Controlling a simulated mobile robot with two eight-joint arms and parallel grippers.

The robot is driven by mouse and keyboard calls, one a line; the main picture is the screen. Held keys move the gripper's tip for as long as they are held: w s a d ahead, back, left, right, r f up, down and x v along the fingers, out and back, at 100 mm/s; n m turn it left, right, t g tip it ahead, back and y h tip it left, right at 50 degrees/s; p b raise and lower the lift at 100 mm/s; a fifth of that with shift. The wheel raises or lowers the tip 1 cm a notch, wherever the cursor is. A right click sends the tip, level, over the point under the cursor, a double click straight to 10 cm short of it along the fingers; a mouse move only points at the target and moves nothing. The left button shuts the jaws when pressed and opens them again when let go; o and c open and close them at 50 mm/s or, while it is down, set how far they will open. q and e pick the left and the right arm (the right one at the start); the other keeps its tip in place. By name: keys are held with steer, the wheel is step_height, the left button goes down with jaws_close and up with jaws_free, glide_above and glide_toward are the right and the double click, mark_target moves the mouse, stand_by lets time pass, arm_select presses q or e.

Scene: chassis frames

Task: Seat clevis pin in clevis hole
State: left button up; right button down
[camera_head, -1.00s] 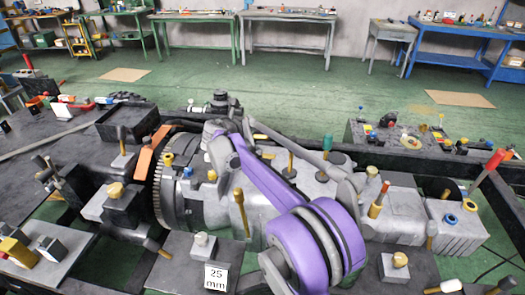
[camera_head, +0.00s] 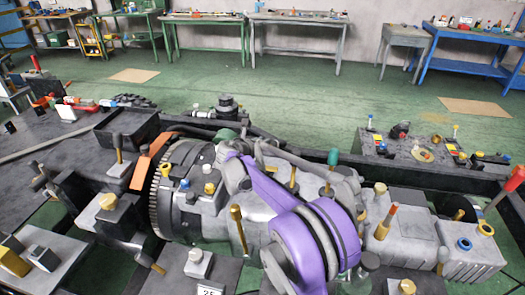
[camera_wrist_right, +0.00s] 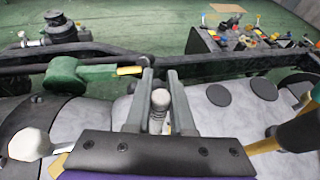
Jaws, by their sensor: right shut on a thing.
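My right arm is the purple one, and its gripper (camera_head: 256,150) is over the grey castings in the middle of the head view. In the right wrist view the two grey fingers (camera_wrist_right: 160,98) are shut around a light grey pin (camera_wrist_right: 160,104) with a ribbed lower part. The pin stands upright between the fingers; its lower end is hidden behind the dark gripper body. A green rounded fitting (camera_wrist_right: 68,76) with a yellow tip lies just left of the fingers and may be the clevis. I cannot make out the clevis hole. My left gripper is not in view.
A toothed ring (camera_head: 160,190) and an orange strip (camera_head: 150,158) are left of my arm. Several upright pins and yellow-handled tools crowd the castings. A dark rail (camera_wrist_right: 250,65) runs behind my gripper. Open green floor (camera_head: 300,100) lies beyond, with benches at the wall.

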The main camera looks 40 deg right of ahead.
steer(key=shift+f, duration=1.75)
steer(key=shift+f, duration=0.15)
steer(key=c, duration=0.8)
jaws_free()
